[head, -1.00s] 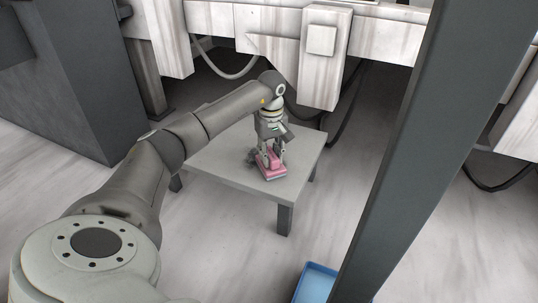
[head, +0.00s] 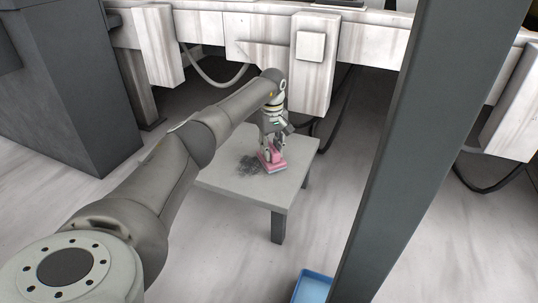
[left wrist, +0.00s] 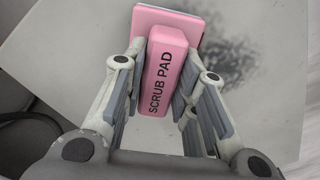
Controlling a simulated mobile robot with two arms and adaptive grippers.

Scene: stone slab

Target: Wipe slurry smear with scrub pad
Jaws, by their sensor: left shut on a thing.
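The pink scrub pad (head: 270,158) has a raised handle block lettered "SCRUB PAD", which shows in the left wrist view (left wrist: 165,70). My left gripper (head: 270,148) is shut on the pad's handle from above, one finger on each side. The pad is at the top of the low grey table (head: 265,190); whether it presses on the surface I cannot tell. The dark speckled slurry smear (head: 238,173) lies on the table just left of the pad in the head view. In the left wrist view the smear (left wrist: 232,55) is right of the pad. My right gripper is not in view.
A dark grey post (head: 430,130) crosses the right side of the head view. A blue tray (head: 314,287) is on the floor beside it, partly hidden. White-grey machinery with hanging cables (head: 215,75) stands behind the table. A dark cabinet (head: 75,85) is at left.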

